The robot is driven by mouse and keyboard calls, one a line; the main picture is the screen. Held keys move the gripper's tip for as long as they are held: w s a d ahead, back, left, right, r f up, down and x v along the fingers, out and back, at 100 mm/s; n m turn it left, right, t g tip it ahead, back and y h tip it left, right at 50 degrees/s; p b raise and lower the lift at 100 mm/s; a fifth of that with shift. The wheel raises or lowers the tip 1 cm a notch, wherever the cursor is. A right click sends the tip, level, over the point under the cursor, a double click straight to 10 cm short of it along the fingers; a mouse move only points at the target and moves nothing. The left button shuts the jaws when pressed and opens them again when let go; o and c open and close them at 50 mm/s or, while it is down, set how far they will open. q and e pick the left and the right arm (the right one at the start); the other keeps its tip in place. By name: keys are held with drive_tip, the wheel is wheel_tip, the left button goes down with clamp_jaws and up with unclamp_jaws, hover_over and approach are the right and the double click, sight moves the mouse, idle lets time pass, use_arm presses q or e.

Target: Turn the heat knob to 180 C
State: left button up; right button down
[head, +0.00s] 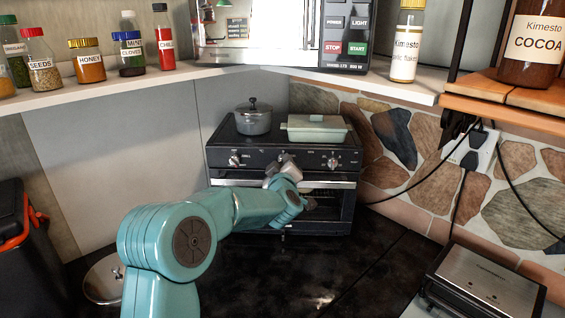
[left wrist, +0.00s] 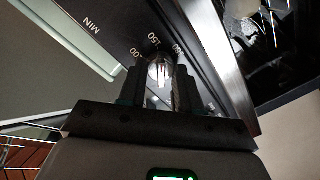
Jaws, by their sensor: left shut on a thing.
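The small dark oven (head: 283,215) stands in the corner with a row of knobs on its front panel. My left gripper (head: 284,164) is at the middle of that panel and hides the knob there. In the left wrist view its two dark fingers are shut on the heat knob (left wrist: 160,72), one on each side. The knob is light metal with a pale line on its face. The scale around it shows MIN, a partly hidden 100, 150 and 180 (left wrist: 177,47). I cannot tell exactly which mark the line meets. My right gripper is not in view.
A grey pot (head: 253,118) and a pale green lidded dish (head: 315,130) stand on the oven. Other knobs show left (head: 235,161) and right (head: 333,164). A metal appliance (head: 487,280) is at front right; a round lid (head: 104,280) lies front left.

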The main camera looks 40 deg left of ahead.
use_arm(q)
drive_tip(key=m, duration=0.1)
drive_tip(key=m+p, duration=0.1)
drive_tip(key=m, duration=0.3)
drive_tip(key=shift+r+y+p, duration=0.3)
drive_tip(key=shift+r+y, duration=0.05)
drive_tip(key=shift+y, duration=0.05)
drive_tip(key=m, duration=0.5)
drive_tip(key=shift+p, duration=0.4)
drive_tip(key=o, duration=0.9)
drive_tip(key=shift+w, duration=0.1)
drive_tip(key=shift+o, duration=0.7)
drive_tip(key=shift+f, duration=0.25)
drive_tip(key=shift+d, duration=0.1)
